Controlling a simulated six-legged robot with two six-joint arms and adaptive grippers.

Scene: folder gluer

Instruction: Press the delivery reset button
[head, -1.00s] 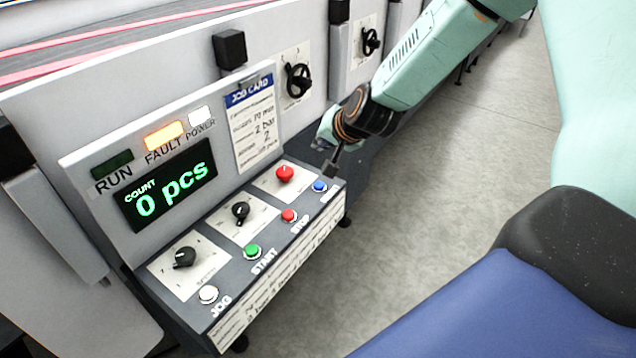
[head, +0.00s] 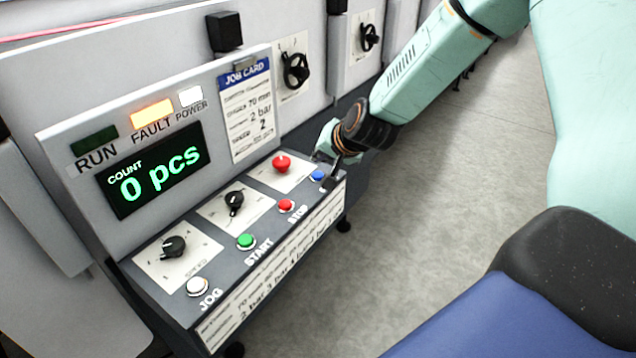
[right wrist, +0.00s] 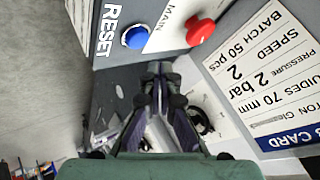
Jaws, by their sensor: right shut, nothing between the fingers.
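The blue button (head: 317,175) sits at the right end of the sloped control panel (head: 190,262). In the right wrist view the blue button (right wrist: 134,37) stands beside the word RESET. In the right wrist view the closed fingertips (right wrist: 157,68) are apart from the button in the picture. I cannot tell whether they touch the panel. My left gripper is not in view.
A red mushroom knob (head: 281,163), red STOP button (head: 286,206), green START button (head: 245,242) and white JOG button (head: 197,287) share the panel. The amber FAULT lamp (head: 152,113) is lit, RUN is dark, and the display (head: 150,171) reads 0 pcs. Open floor (head: 440,160) lies right.

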